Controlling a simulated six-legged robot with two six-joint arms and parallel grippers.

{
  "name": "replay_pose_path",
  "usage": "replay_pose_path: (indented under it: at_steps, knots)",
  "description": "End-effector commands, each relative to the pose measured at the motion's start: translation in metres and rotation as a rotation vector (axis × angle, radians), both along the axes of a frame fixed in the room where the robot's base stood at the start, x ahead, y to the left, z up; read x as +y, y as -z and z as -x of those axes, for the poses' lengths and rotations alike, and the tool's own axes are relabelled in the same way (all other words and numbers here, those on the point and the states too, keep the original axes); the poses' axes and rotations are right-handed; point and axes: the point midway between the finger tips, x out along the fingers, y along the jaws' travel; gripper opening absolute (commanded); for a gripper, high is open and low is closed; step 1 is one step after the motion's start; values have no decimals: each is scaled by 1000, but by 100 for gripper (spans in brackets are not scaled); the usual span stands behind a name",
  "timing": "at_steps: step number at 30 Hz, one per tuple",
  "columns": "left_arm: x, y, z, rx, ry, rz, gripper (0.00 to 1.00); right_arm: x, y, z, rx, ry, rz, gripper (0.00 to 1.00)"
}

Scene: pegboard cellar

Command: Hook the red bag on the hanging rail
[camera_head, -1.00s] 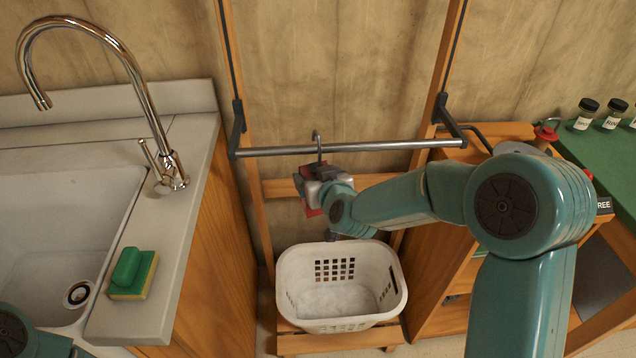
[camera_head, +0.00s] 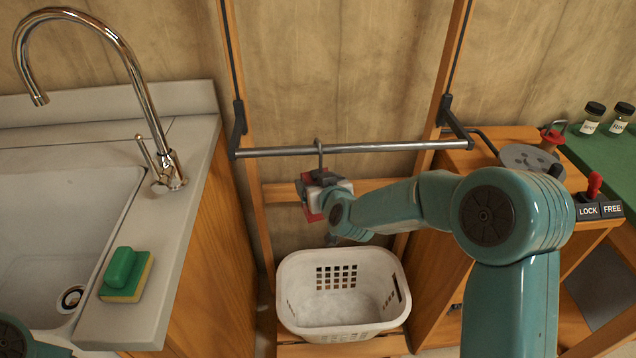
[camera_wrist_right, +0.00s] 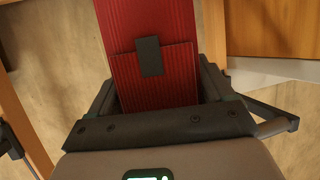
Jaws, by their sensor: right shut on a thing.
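The red bag (camera_head: 311,208) hangs upright below the rail, mostly hidden behind my right gripper. My right gripper (camera_head: 320,182) is shut on its upper part. In the right wrist view the bag (camera_wrist_right: 150,25) is a ribbed red panel with a dark tab, between the two dark fingers (camera_wrist_right: 155,95). A grey metal hook (camera_head: 320,157) rises from the bag to the hanging rail (camera_head: 390,147), a horizontal grey bar. The hook's curved top shows just above the rail; I cannot tell whether it bears on it. Only a piece of my left arm shows; its gripper is out of view.
A white laundry basket (camera_head: 342,322) stands below the bag. A sink counter (camera_head: 190,215) with a tap (camera_head: 167,170) and a sponge (camera_head: 124,290) is at left. A wooden cabinet (camera_head: 440,245) is at right. Wooden posts and dark brackets flank the rail.

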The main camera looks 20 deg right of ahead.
Motion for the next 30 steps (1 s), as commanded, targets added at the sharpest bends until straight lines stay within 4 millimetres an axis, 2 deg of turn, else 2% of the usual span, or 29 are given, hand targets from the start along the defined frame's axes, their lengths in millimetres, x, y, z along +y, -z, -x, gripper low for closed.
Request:
replay_pose_path:
  at_steps: [6,7,8,15,19,23,30]
  knots:
    - [0,0,0,0,0,0,43,0,-1,0,-2,0,0,44]
    - [0,0,0,0,0,0,43,0,-1,0,-2,0,0,91]
    - [0,0,0,0,0,0,43,0,-1,0,-2,0,0,100]
    - [0,0,0,0,0,0,43,0,0,1,0,0,0,100]
    - [0,-1,0,0,0,0,43,0,-6,11,-1,0,0,100]
    - [0,-2,0,0,0,0,43,1,-17,37,-2,-1,0,100]
    - [0,-6,0,0,0,0,43,3,-43,97,-4,0,0,100]
